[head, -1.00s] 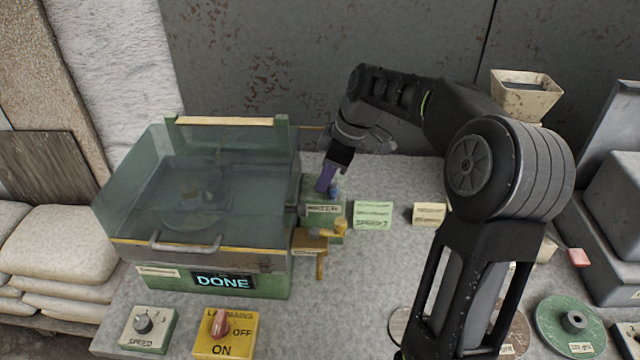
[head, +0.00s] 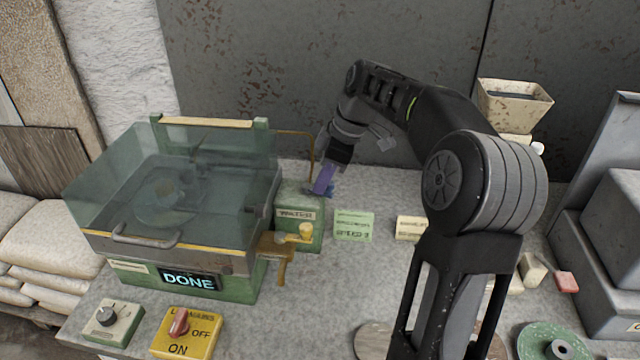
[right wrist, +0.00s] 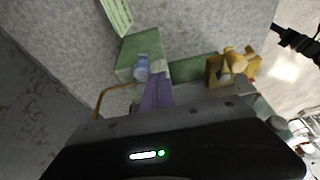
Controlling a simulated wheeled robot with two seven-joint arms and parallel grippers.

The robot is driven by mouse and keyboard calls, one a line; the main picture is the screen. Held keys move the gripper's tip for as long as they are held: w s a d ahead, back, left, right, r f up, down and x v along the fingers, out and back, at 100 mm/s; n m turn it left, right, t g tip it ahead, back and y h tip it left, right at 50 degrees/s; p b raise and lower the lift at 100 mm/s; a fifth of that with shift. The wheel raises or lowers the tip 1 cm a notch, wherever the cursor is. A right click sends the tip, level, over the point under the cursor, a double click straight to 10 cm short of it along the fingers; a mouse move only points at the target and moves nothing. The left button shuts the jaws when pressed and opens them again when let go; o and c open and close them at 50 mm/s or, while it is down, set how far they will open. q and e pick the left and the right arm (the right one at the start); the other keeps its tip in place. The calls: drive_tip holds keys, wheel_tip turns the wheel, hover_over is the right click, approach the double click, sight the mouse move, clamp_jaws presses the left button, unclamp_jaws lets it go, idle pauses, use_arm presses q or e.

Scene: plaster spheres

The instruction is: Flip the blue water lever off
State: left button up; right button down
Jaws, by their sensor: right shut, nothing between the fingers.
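The green water box (head: 298,228), labelled WATER, stands at the right side of the glass-hooded machine. Its blue lever (head: 331,189) shows at the box's upper right edge, partly hidden behind my right gripper (head: 322,184). The right gripper's purple fingers are shut and empty, pointing down beside the lever. In the right wrist view the blue lever (right wrist: 141,68) stands over the green box, just beyond the purple fingertips (right wrist: 157,92). I cannot tell whether they touch it. My left gripper is not in view.
The machine (head: 180,250) shows DONE. A yellow switch box (head: 187,333) and a speed dial (head: 114,322) stand in front.

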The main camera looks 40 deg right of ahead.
drive_tip(key=shift+d+r, duration=0.1)
drive_tip(key=shift+d, duration=0.6)
drive_tip(key=shift+w+d+n+p, duration=0.2)
drive_tip(key=shift+d+n+p, duration=0.4)
drive_tip(key=shift+n, duration=0.4)
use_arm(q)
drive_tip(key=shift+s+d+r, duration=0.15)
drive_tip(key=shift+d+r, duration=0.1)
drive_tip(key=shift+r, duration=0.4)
use_arm(e)
drive_tip(key=shift+d+n+g+y, duration=0.1)
drive_tip(key=shift+n+g+y, duration=0.2)
drive_tip(key=shift+n, duration=0.2)
drive_tip(key=shift+w+d+r, duration=0.1)
drive_tip(key=shift+r, duration=0.05)
